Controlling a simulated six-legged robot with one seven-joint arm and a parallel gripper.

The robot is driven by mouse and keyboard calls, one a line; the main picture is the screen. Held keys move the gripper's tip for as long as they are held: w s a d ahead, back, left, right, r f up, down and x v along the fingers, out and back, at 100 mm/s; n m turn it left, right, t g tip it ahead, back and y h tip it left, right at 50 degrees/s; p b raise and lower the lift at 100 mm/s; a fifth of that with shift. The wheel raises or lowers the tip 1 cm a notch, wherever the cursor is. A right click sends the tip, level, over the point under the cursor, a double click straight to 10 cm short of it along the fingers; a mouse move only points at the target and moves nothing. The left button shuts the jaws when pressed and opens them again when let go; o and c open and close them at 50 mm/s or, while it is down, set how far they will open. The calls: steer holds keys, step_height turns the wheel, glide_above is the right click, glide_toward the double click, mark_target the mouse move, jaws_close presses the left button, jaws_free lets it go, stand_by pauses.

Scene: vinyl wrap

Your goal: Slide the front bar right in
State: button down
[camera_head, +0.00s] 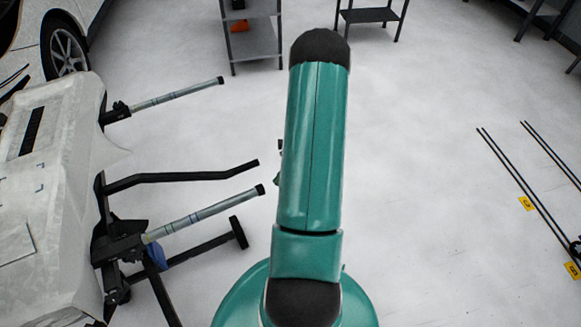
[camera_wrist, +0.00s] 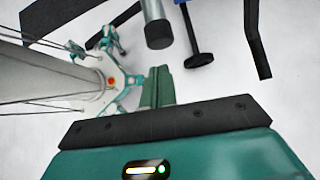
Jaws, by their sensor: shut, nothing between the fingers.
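Two grey bars with black end caps stick out to the right from a black stand (camera_head: 118,250) in the head view. The upper bar (camera_head: 178,95) lies farther off, and the lower bar (camera_head: 205,215) is nearer. The pictures do not mark which is the front right one. In the wrist view a grey bar (camera_wrist: 153,10) ends in a black cap (camera_wrist: 159,34) just beyond my gripper (camera_wrist: 158,70). My fingers are together, empty and apart from the cap. In the head view my arm hides the gripper.
A white car panel (camera_head: 50,150) rests on the stand at left. Black stand legs (camera_head: 185,177) reach out near the lower bar. A blue knob (camera_head: 157,256) sits by that bar's base. A grey shelf (camera_head: 252,40) stands behind.

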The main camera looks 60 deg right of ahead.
steer(key=w+a, duration=0.1)
steer(key=a, duration=0.1)
steer(key=shift+w+a, duration=0.35)
